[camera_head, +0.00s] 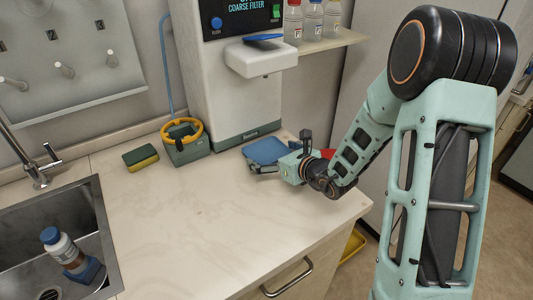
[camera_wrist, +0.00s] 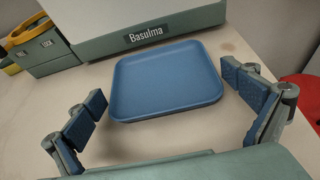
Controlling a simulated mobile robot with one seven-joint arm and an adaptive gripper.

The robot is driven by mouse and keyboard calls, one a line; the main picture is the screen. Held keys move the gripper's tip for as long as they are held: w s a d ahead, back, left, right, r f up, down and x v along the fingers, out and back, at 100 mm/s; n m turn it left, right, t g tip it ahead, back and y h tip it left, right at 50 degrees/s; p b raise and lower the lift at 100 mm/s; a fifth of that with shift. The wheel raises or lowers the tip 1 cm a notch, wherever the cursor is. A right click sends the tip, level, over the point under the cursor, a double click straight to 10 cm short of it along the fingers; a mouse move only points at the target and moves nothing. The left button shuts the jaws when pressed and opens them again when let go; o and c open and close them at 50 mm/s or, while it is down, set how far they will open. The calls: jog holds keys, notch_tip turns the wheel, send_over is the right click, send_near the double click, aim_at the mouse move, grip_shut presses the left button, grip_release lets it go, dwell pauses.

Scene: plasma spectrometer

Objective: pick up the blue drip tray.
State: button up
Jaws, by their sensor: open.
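The blue drip tray (camera_wrist: 165,82) lies flat on the counter, just in front of the base of the white machine. It is a shallow square tray with a raised rim and looks empty. In the head view the blue drip tray (camera_head: 265,151) is partly hidden by my gripper (camera_head: 275,165). In the wrist view my gripper (camera_wrist: 168,112) is open, with one finger at the left and one at the right of the tray's near part. The fingers appear apart from the tray, with nothing held between them.
The white machine (camera_head: 236,100) stands behind the tray. A green box with a yellow ring (camera_head: 184,140) and a sponge (camera_head: 141,157) sit to the left. The sink (camera_head: 52,240) holds a bottle (camera_head: 62,246). A red object (camera_wrist: 307,85) is at the right. The counter's front middle is clear.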

jog(key=c, duration=0.9)
jog(key=shift+o, duration=0.2)
jog(key=shift+r, duration=0.1)
